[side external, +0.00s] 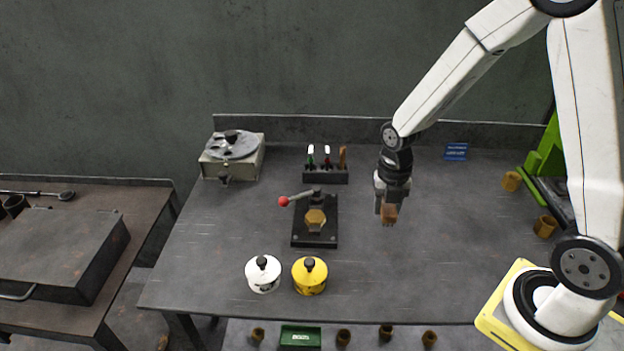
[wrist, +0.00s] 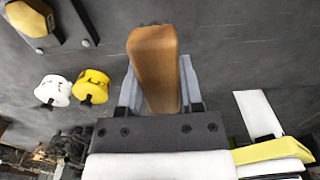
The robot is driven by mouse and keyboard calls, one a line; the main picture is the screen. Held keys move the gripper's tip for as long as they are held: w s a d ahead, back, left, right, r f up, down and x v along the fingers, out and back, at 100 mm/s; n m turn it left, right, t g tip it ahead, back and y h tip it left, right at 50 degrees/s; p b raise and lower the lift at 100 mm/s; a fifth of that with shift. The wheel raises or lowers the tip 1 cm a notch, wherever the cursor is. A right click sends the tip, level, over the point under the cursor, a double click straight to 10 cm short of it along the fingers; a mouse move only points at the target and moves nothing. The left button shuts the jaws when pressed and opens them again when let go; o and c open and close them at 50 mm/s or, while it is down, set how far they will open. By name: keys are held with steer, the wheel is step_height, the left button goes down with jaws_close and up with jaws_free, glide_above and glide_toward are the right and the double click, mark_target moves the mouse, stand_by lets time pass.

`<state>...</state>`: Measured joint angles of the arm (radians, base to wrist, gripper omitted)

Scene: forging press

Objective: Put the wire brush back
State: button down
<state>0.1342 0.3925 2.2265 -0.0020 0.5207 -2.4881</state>
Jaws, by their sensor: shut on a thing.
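My gripper (side external: 387,200) is shut on the wire brush (side external: 389,213), a brown wooden block with what look like short bristles below. It hangs above the right half of the bench, apart from the surface. A dark tool rack (side external: 325,177) stands at the back of the bench, left of my gripper. It holds tools with green, red and brown handles.
A press with a red-knobbed lever (side external: 314,230) stands left of my gripper. A white pot (side external: 263,274) and a yellow pot (side external: 310,277) stand at the front. A grey machine (side external: 232,155) is back left. A blue plate (side external: 456,152) lies back right. The bench's right-middle is clear.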

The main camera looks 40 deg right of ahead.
glide_above(365, 230)
steer(key=shift+s+f, duration=0.15)
steer(key=shift+f, duration=1.25)
steer(key=shift+s+f, duration=0.15)
steer(key=shift+f, duration=1.2)
steer(key=shift+w+f, duration=0.3)
steer(key=shift+f, duration=1.55)
steer(key=shift+f, duration=0.1)
steer(key=shift+c, duration=1.2)
jaws_free()
step_height(365, 230, up, 12)
